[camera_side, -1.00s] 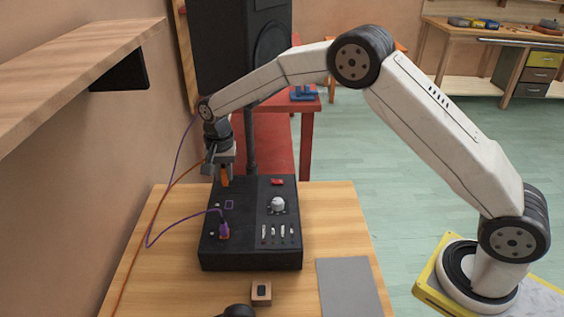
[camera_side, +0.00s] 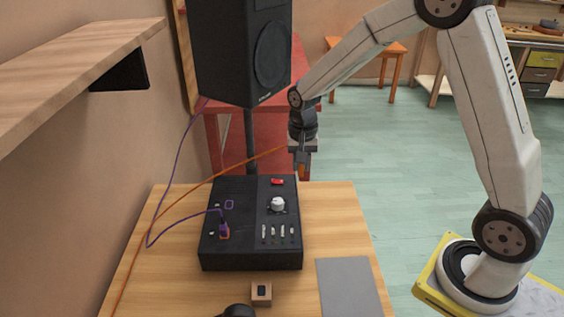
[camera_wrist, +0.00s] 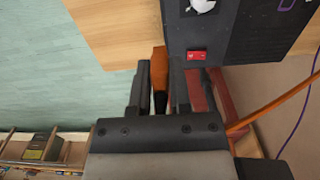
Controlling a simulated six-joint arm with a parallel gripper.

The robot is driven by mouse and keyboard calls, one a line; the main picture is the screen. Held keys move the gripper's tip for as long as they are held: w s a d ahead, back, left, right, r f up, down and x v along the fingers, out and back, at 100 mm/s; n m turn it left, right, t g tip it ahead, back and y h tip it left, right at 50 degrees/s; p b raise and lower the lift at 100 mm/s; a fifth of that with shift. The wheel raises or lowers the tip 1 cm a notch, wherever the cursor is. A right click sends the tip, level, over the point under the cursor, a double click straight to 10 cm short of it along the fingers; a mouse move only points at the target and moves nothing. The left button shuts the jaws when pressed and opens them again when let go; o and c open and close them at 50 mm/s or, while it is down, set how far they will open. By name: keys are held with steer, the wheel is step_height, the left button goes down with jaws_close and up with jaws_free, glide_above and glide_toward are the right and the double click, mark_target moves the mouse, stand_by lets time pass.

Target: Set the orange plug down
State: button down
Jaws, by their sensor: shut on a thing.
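My gripper (camera_side: 303,162) is shut on the orange plug (camera_side: 303,173) and holds it at the far edge of the wooden table, by the back right corner of the black box. The wrist view shows the plug (camera_wrist: 158,65) between the two dark fingers (camera_wrist: 159,88). An orange cable (camera_side: 240,168) runs from the gripper left to the wall side. The black box (camera_side: 252,255) has a red switch (camera_side: 277,182), a white knob (camera_side: 278,204) and several sliders. Whether the plug touches anything below is not clear.
A purple plug (camera_side: 224,229) with a purple cable stands in the box. A grey mat (camera_side: 348,287) lies front right on the wooden table (camera_side: 325,225). A black speaker (camera_side: 240,55) stands behind.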

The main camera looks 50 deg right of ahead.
steer(key=s+d, duration=0.4)
steer(key=s, duration=0.5)
glide_above(338, 235)
step_height(338, 235, down, 10)
steer(key=shift+r, duration=0.2)
steer(key=shift+f, duration=0.1)
steer(key=shift+f, duration=2.1)
steer(key=shift+f, duration=0.15)
steer(key=shift+f, duration=1.6)
steer(key=shift+f, duration=0.15)
